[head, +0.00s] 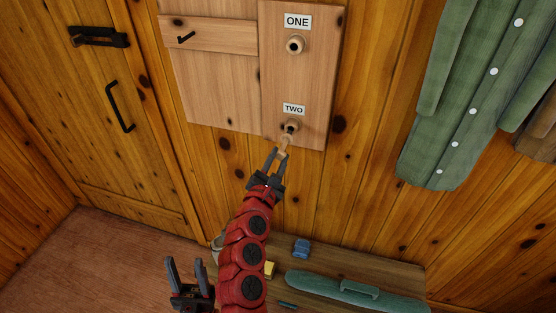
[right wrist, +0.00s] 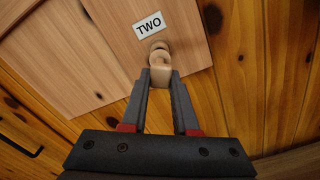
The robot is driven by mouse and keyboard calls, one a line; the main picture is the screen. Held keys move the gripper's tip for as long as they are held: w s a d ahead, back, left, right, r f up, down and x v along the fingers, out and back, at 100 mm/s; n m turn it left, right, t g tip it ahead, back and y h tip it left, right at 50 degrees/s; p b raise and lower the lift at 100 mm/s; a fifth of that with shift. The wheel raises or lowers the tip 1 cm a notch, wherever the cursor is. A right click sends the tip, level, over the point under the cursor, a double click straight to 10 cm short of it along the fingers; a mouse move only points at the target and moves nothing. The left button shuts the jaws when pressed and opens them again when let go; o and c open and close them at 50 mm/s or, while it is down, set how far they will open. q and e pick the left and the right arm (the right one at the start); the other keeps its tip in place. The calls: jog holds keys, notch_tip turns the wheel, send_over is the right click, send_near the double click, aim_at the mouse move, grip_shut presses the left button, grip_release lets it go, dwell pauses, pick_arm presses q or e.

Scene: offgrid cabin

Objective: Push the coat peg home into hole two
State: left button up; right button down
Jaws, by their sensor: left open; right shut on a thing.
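The light wooden coat peg (head: 284,146) is held in my right gripper (head: 278,154), which is shut on it. In the right wrist view the peg (right wrist: 160,76) sits between the fingertips of the right gripper (right wrist: 161,82), its far end at the round wooden collar of hole two (right wrist: 159,47). I cannot tell how deep the peg is in the hole. Hole two (head: 291,126) is below the TWO label (head: 293,109) on the wooden board (head: 270,80). Hole one (head: 295,45) is above, under the ONE label. My left gripper (head: 186,270) is open and empty at the lower left.
A green coat (head: 470,90) hangs at the right. A plank door (head: 90,130) with a black handle is at the left.

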aim_at(282, 147)
dwell(0.3)
jog(key=shift+w+f, duration=0.1)
jog(key=shift+w, duration=0.15)
jog(key=shift+w+d+b, duration=0.15)
jog(key=shift+w+b, duration=0.15)
jog(key=shift+b, duration=0.15)
jog(key=shift+b+x, duration=0.85)
jog(key=shift+x, duration=0.55)
jog(key=c, duration=0.6)
grip_release()
